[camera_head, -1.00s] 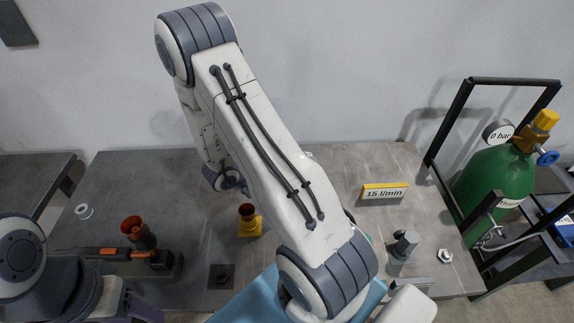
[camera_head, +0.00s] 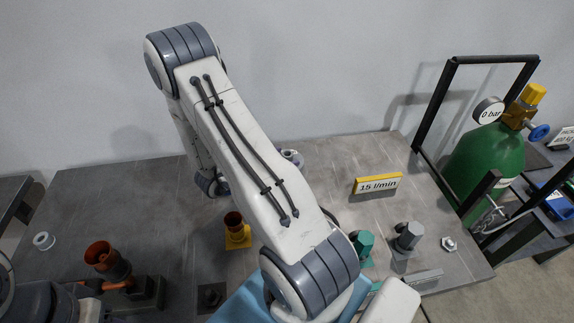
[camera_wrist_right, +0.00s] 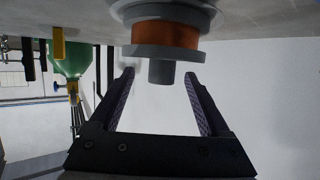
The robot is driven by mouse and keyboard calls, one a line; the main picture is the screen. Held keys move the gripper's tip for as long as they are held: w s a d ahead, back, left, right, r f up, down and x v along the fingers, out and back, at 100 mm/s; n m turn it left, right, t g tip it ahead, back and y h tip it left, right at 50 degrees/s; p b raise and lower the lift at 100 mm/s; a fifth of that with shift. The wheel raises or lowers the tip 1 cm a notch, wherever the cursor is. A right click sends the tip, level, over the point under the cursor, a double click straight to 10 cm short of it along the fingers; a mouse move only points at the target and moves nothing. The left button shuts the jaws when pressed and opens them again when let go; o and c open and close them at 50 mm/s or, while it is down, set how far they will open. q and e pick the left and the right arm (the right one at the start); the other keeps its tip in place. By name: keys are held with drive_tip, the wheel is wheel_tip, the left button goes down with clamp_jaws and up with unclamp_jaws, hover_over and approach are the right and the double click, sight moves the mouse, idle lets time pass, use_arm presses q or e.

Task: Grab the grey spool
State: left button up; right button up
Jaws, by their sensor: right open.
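The grey spool (camera_wrist_right: 165,52) has grey flanges, a copper-orange winding and a short grey stub. I see no grip, and contact is unclear. In the head view, a greyish piece that may be the spool (camera_head: 292,157) shows beside my right arm, which covers most of it. That arm also hides the right gripper's fingers there. My left gripper is not in view.
The grey table (camera_head: 120,200) holds a yellow sign reading 15 l/min (camera_head: 377,184), an orange cup on a yellow base (camera_head: 236,228), a teal part (camera_head: 363,246) and a grey part (camera_head: 408,237). A green gas cylinder (camera_head: 485,160) stands in a black frame at right.

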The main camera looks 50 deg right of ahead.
sight(290, 152)
drive_tip(key=x, duration=0.5)
drive_tip(key=shift+w+d+r+p, duration=0.1)
drive_tip(key=shift+d+r+p, duration=0.15)
drive_tip(key=shift+p, duration=0.15)
clamp_jaws()
drive_tip(key=shift+r, duration=0.1)
idle(0.8)
